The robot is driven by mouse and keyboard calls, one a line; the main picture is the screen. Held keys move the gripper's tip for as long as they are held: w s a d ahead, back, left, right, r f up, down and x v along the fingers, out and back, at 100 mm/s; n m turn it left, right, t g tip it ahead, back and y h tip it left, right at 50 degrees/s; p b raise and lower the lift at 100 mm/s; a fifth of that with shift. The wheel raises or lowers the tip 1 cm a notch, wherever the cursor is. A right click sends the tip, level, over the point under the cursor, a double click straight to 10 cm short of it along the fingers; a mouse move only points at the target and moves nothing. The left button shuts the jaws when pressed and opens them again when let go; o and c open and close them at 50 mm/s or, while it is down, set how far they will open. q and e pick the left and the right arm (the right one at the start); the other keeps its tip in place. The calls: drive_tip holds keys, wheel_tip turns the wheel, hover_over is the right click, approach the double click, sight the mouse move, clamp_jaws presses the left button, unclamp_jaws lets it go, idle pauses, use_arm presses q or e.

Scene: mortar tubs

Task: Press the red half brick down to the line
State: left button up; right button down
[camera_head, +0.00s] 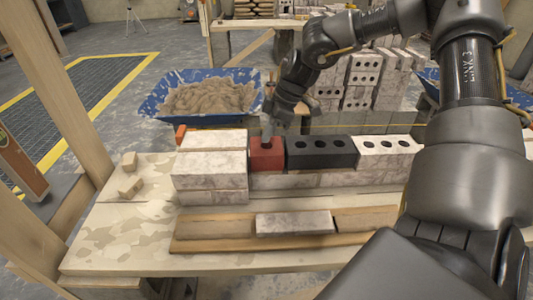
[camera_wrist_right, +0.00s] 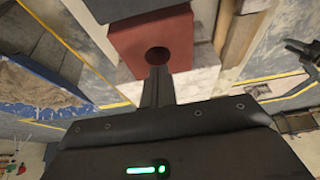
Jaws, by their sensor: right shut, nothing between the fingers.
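The red half brick (camera_head: 266,160) sits in the top course of the wall, between the pale brick stack on its left and a black holed brick (camera_head: 320,153) on its right. My right gripper (camera_head: 268,137) is shut and empty, pointing down over the top of the red half brick. In the right wrist view the red half brick (camera_wrist_right: 130,42) shows one dark hole, with the shut fingers (camera_wrist_right: 157,74) at its edge. I cannot tell whether the fingertips touch the brick. A thin yellow line (camera_head: 365,125) runs along behind the course. My left gripper is out of view.
A white holed brick (camera_head: 390,146) continues the course to the right. The pale stack (camera_head: 210,163) stands close on the left. A blue tub (camera_head: 160,103) of mortar is behind. A pale brick (camera_head: 295,223) lies on a board in front.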

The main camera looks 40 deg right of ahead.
drive_tip(key=shift+f+b, duration=0.65)
drive_tip(key=shift+f, duration=0.05)
drive_tip(key=shift+f+b, duration=0.4)
drive_tip(key=shift+b, duration=0.15)
idle(2.6)
drive_tip(key=shift+r+p, duration=1.65)
drive_tip(key=shift+r, duration=0.95)
